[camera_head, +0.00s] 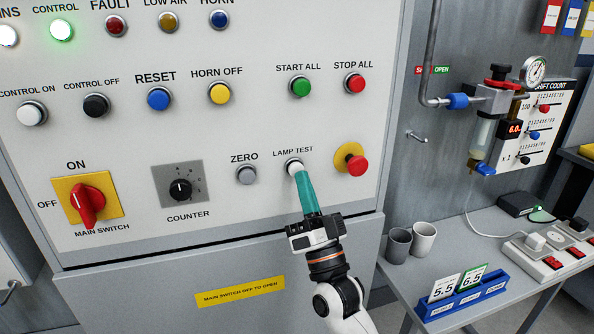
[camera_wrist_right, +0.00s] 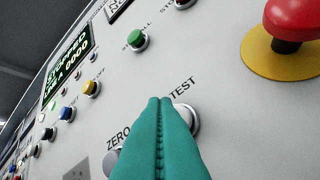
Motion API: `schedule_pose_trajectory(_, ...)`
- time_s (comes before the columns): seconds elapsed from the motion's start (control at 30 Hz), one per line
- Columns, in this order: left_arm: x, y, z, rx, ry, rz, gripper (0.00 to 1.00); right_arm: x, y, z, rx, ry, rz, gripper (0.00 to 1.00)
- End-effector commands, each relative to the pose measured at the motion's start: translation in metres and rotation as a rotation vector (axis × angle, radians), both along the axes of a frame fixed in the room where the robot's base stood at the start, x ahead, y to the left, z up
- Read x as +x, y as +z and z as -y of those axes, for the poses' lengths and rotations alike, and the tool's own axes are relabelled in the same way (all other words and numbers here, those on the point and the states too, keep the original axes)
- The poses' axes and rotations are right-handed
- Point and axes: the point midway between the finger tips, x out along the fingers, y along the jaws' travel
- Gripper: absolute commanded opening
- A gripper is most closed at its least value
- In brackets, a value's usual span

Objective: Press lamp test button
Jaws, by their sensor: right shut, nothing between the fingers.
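The lamp test button (camera_head: 293,163) is a white round button in a metal ring on the grey control panel (camera_head: 250,120), below its "LAMP TEST" label. My right gripper (camera_head: 299,172) is shut, its teal fingers together and empty. Its fingertips overlap the lower part of the button in the head view; I cannot tell whether they touch it. In the right wrist view the teal fingers (camera_wrist_right: 160,105) cover much of the button, whose right edge (camera_wrist_right: 190,120) shows beside them. My left gripper is not in view.
A grey zero button (camera_head: 246,175) sits just left and a red emergency stop on a yellow disc (camera_head: 350,160) just right. A red main switch (camera_head: 86,200) is at the far left. A side table with cups (camera_head: 424,238) stands at the right.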

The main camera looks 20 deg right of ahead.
Motion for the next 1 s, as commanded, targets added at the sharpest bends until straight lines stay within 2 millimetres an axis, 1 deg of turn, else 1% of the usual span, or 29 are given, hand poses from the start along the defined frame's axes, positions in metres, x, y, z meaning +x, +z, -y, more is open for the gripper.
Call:
schedule_pose_trajectory(0.2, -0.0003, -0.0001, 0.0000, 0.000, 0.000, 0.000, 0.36, 0.0060, 0.0001, -0.0002, 0.000, 0.000, 0.000, 0.00)
schedule_pose_trajectory(0.57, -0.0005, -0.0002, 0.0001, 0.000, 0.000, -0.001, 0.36, 0.0063, 0.0001, -0.0002, 0.000, 0.000, 0.000, 0.00)
schedule_pose_trajectory(1.0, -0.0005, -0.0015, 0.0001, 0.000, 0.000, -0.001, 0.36, 0.0114, 0.0003, -0.0003, 0.000, 0.000, 0.001, 0.00)
